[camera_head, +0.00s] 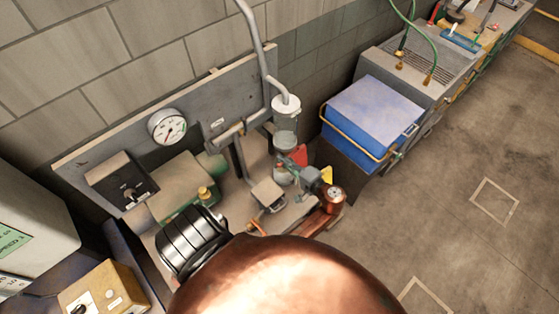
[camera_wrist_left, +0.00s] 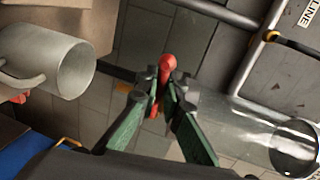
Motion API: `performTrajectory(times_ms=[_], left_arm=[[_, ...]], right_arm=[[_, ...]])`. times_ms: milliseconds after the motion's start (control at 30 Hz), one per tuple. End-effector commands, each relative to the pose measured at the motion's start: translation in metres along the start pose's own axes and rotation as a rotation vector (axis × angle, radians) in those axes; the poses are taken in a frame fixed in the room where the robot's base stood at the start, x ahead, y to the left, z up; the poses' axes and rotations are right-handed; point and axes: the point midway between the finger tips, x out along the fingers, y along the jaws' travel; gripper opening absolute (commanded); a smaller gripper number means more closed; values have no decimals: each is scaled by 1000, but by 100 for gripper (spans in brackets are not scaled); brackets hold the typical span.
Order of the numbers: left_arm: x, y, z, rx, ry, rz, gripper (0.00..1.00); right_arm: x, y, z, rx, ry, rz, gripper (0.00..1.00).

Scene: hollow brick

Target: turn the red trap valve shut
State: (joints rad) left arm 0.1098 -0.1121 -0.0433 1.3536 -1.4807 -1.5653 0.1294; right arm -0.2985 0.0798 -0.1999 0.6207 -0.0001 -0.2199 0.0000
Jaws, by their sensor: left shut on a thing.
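The red trap valve (camera_wrist_left: 168,63) shows its rounded red handle between my left gripper's fingertips (camera_wrist_left: 164,90) in the left wrist view. The green fingers with dark tips are closed on the handle, hiding its middle; a bit of red shows below them. In the head view my left gripper (camera_head: 292,161) is beside the lower part of the clear glass trap (camera_head: 286,130), and a red piece of the valve (camera_head: 299,153) shows at its tips. The clear glass also shows in the left wrist view (camera_wrist_left: 245,125). The valve's exact angle is hard to read. My right gripper is not in view.
A grey pipe (camera_head: 264,65) runs down to the glass trap. A round gauge (camera_head: 167,127) is on the back panel. A blue box (camera_head: 371,112) stands right of the bench. A grey metal cup (camera_wrist_left: 60,62) shows in the left wrist view. The floor at right is clear.

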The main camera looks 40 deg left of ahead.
Motion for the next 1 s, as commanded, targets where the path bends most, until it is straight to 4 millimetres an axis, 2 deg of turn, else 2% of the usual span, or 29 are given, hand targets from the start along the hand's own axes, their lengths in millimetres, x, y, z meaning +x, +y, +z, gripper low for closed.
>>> performTrajectory(times_ms=[467, 500, 733, 1000], left_arm=[[-2, -2, -3, 14, 4, -3, 0], [-2, -2, -3, 13, 4, -3, 9], [-2, -1, -3, 13, 3, -1, 25], [-2, 0, -2, 13, 2, -1, 25]], right_arm=[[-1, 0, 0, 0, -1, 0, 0], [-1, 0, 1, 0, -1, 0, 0], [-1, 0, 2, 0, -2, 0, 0], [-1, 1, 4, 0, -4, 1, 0]])
